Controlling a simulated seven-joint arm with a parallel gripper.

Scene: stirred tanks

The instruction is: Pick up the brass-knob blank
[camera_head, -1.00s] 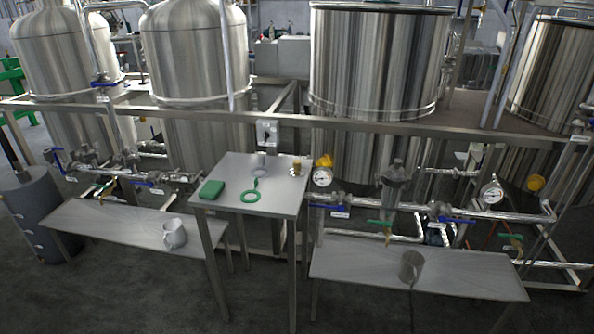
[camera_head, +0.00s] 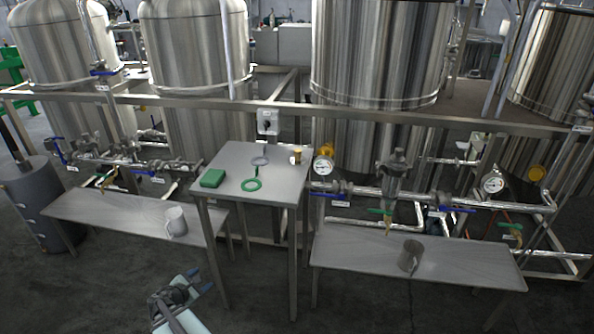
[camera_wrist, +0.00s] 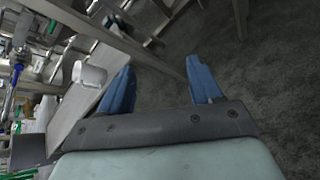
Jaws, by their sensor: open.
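A small brass-coloured piece (camera_head: 297,155), which looks like the brass-knob blank, stands upright near the back right corner of the small metal table (camera_head: 275,193). It is too small in the picture for detail. My gripper (camera_head: 200,281) is at the bottom of the head view, low in front of the table and well apart from the piece. In the wrist view its blue fingers (camera_wrist: 160,72) are spread with nothing between them. I cannot make out the brass piece in the wrist view.
On the same table are a green block (camera_head: 213,178), a green ring (camera_head: 251,184) and a grey ring (camera_head: 260,161). A white mug (camera_head: 176,221) stands on the left bench, a grey mug (camera_head: 410,255) on the right bench. Pipes and a rail (camera_head: 350,117) run behind.

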